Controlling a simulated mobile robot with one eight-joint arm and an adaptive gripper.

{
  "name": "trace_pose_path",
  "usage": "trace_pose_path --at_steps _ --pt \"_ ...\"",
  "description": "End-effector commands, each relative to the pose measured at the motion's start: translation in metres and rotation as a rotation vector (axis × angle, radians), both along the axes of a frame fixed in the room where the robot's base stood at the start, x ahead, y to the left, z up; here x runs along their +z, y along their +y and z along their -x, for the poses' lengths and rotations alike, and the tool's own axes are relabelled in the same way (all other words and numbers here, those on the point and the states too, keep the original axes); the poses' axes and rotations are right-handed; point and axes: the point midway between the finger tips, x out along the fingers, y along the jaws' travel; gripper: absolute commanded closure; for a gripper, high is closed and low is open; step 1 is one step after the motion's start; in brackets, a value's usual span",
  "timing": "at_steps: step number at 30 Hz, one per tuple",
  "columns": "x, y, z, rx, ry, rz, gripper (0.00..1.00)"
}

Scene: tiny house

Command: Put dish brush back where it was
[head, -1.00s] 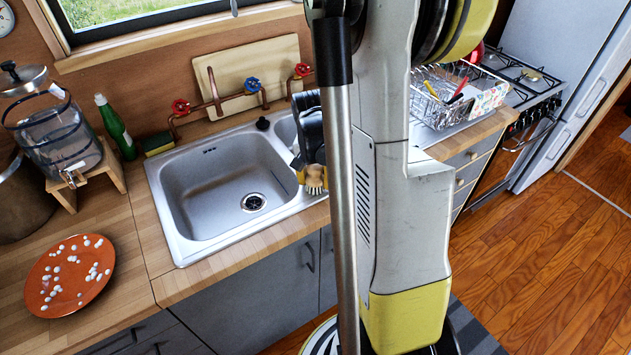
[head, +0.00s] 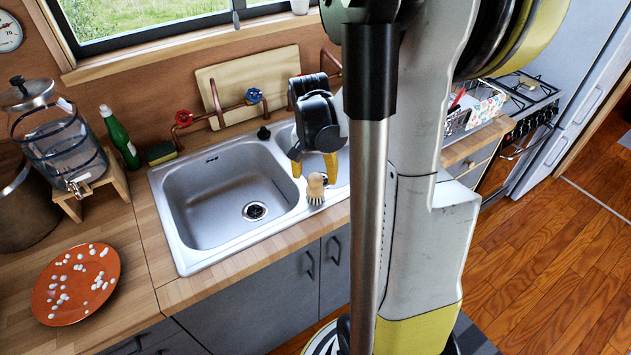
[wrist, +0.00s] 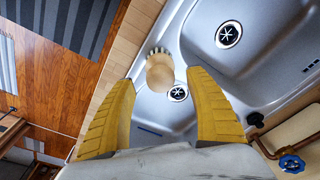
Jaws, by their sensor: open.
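The dish brush (head: 316,189) has a round tan wooden head with pale bristles. It sits at the front rim of the steel sink (head: 225,195), right of the large basin. In the wrist view the brush (wrist: 160,72) lies beyond and between my fingertips, beside the small drain, with a gap to each finger. My gripper (head: 314,167) is open and empty, its yellow fingers just above and behind the brush in the head view. The wrist view shows the same spread yellow fingers (wrist: 163,95).
An orange plate with white spots (head: 75,284) lies on the wooden counter at left. A water dispenser (head: 62,145), a green bottle (head: 119,138) and a sponge (head: 161,152) stand behind. Taps and a cutting board (head: 235,72) are behind the sink. A dish rack (head: 480,103) is at right.

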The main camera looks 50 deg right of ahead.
Motion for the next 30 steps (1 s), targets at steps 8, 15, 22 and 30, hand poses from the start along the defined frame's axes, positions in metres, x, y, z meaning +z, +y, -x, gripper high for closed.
trace_pose_path --at_steps 8,15,22,30 --pt "0.043 0.005 0.003 0.000 0.000 0.000 0.36" --pt "0.053 0.016 0.001 0.036 -0.013 0.007 0.36" --pt "0.101 0.102 0.002 0.366 -0.142 0.079 0.36" --pt "0.137 0.211 0.033 0.834 -0.349 0.198 0.36"
